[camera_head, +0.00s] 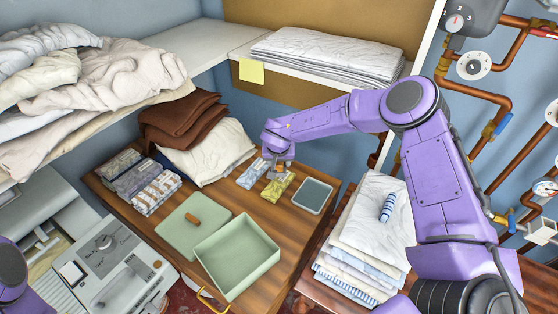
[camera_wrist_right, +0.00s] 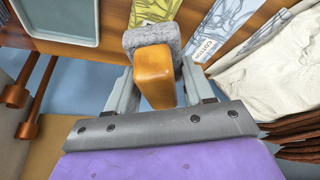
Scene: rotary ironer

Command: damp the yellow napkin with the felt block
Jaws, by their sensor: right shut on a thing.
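My right gripper (camera_head: 280,172) is shut on the felt block, a grey felt pad (camera_wrist_right: 152,38) with an orange wooden handle (camera_wrist_right: 154,75) between the fingers. The folded yellow napkin (camera_head: 276,189) lies on the wooden table, just in front of the gripper. In the right wrist view the yellow napkin (camera_wrist_right: 155,10) shows just beyond the pad. I cannot tell whether the pad touches it. A shallow grey-blue tray (camera_head: 312,195) lies to the right of the napkin. My left gripper is out of view; only a bit of its arm shows at the lower left.
A blue patterned napkin (camera_head: 252,173) lies left of the yellow one. A green open box (camera_head: 268,256) and its lid (camera_head: 180,228) stand in front. Brown and white cloths (camera_head: 205,150) are behind. A linen stack (camera_head: 365,245) is at the right.

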